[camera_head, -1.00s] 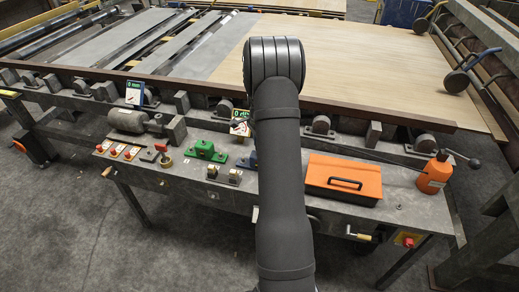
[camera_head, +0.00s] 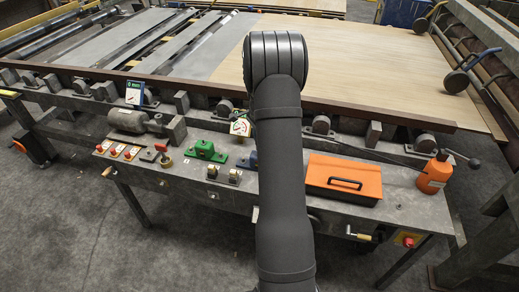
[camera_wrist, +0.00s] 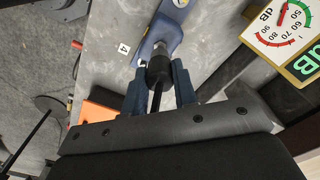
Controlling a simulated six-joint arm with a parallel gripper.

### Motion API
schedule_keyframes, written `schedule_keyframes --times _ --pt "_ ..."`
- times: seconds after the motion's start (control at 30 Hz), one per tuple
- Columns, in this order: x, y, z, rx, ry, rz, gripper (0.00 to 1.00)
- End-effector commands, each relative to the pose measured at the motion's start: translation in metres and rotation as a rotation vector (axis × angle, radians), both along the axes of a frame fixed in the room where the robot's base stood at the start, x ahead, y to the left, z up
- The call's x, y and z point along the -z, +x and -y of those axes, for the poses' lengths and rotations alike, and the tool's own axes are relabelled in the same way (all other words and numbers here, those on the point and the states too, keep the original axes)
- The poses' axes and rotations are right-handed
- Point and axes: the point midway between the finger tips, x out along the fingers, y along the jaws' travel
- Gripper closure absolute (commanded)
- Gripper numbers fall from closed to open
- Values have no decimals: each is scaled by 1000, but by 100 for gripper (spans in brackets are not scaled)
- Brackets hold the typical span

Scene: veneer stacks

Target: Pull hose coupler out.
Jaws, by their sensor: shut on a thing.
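A dark hose coupler (camera_wrist: 159,68) with a metal tip shows in the wrist view. Its tip is at the blue bracket (camera_wrist: 168,30) fixed on the grey bench panel, and I cannot tell how deep it sits. A thin black hose runs from the coupler back toward my wrist. My gripper (camera_wrist: 160,76) has blue fingers on both sides of the coupler and is shut on it. In the head view my arm hides the gripper and coupler; only a sliver of the blue bracket (camera_head: 250,160) shows left of the arm.
A dB gauge (camera_wrist: 286,32) stands close by at upper right in the wrist view. On the bench, an orange toolbox (camera_head: 343,180) and orange bottle (camera_head: 435,173) lie right of my arm. A green block (camera_head: 205,151) and red switches (camera_head: 115,150) are left.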

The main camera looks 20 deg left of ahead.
Motion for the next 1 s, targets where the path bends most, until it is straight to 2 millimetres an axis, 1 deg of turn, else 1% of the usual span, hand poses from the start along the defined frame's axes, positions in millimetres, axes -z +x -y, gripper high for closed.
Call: schedule_keyframes --times 0.47,1.0 --pt "-5 0 0 0 1 1 100" --pt "-42 0 0 0 1 1 100"
